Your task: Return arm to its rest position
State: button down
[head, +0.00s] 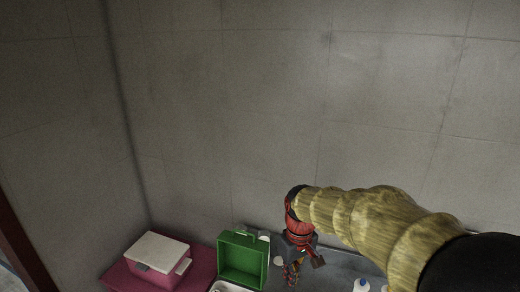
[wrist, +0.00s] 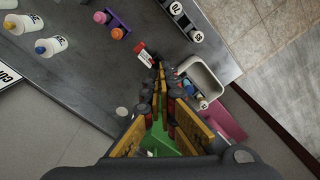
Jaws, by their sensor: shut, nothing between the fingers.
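My arm, in a tan sleeve, reaches from the lower right of the head view, with my red and black gripper (head: 290,274) pointing down over the grey bench. In the wrist view my gripper (wrist: 159,68) has its fingers together at the tips, with nothing held between them. Its tips are over the bench, just left of a white bin (wrist: 215,75) holding several small bottles. An open green box (head: 242,260) stands left of my gripper in the head view. Part of something green (wrist: 165,142) shows between the fingers in the wrist view.
A pink cooler (head: 150,270) with a white lid sits on a pink mat (head: 203,268) at left. The wrist view shows white bottles (wrist: 50,46), a purple holder (wrist: 116,20), a red-and-white item (wrist: 146,57) and numbered black holders (wrist: 178,10). Bare walls (head: 240,100) rise behind.

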jog(key=s+d+f+m+t+b, duration=0.1)
jog(key=s+d+m+t+b, duration=0.1)
jog(key=s, duration=0.5)
jog(key=s+d+f+m+t+b, duration=0.1)
jog(key=s+d+m+b, duration=0.1)
jog(key=s+d+b, duration=0.2)
jog(key=s+d+f+m+t+b, duration=0.1)
jog(key=s+d+b, duration=0.3)
jog(key=s, duration=0.7)
jog(key=t+b, duration=0.1)
jog(key=b, duration=0.1)
jog(key=shift+m+t+b, duration=0.3)
jog(key=shift+m+b, duration=0.05)
jog(key=shift+m, duration=0.05)
